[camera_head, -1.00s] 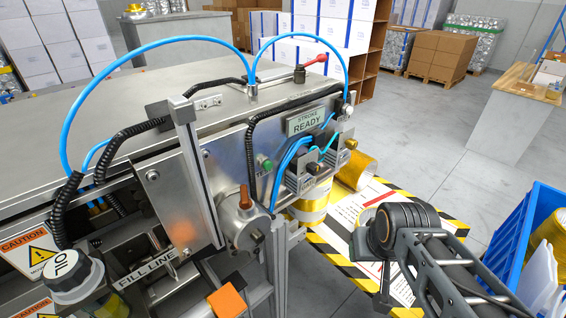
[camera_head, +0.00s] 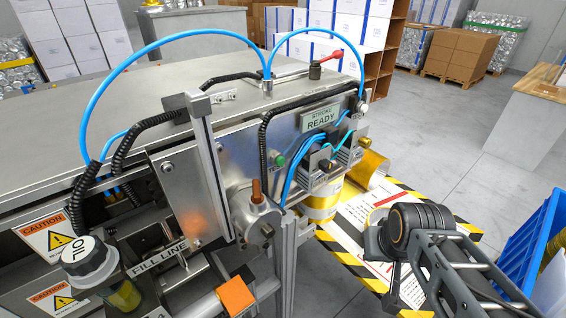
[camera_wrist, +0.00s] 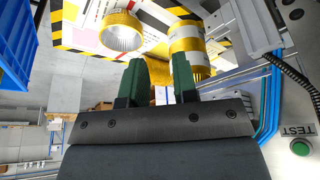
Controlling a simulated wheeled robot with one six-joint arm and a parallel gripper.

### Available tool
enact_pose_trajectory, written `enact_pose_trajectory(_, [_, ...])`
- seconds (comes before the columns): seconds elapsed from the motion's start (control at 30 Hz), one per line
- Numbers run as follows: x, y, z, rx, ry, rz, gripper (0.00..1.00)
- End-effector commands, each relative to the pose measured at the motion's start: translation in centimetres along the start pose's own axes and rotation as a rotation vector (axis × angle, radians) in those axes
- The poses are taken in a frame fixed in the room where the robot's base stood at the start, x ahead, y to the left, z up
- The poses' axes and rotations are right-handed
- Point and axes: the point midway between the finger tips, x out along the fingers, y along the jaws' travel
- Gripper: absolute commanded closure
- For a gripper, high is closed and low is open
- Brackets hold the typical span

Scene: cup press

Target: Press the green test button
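The green test button (camera_head: 280,160) is a small round button on the machine's metal front panel, below and left of the "STROKE READY" sign (camera_head: 320,117). In the wrist view the green button (camera_wrist: 300,147) is at the lower right, beside a label reading "TEST" (camera_wrist: 298,130). My gripper (camera_wrist: 159,75) shows in the wrist view as two green fingers standing apart with nothing between them. The button is well to the right of the fingers, not touched. In the head view my arm is at the lower right and the gripper fingers are not visible.
Blue hoses (camera_head: 292,172) run down just right of the button. An orange-brown handle (camera_head: 257,190) on a round housing is below left. A blue crate (camera_head: 537,235) is at the right.

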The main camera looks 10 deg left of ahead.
Motion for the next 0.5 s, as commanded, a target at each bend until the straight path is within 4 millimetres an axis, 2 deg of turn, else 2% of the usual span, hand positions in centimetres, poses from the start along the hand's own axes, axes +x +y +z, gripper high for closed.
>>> enact_pose_trajectory(0.03, [0.0, 0.0, 0.0, 0.0, 0.0, 0.0, 0.78])
enact_pose_trajectory(0.27, [0.0, 0.0, 0.0, 0.0, 0.0, 0.0, 1.0])
enact_pose_trajectory(0.5, [0.0, 0.0, 0.0, 0.0, 0.0, 0.0, 1.0])
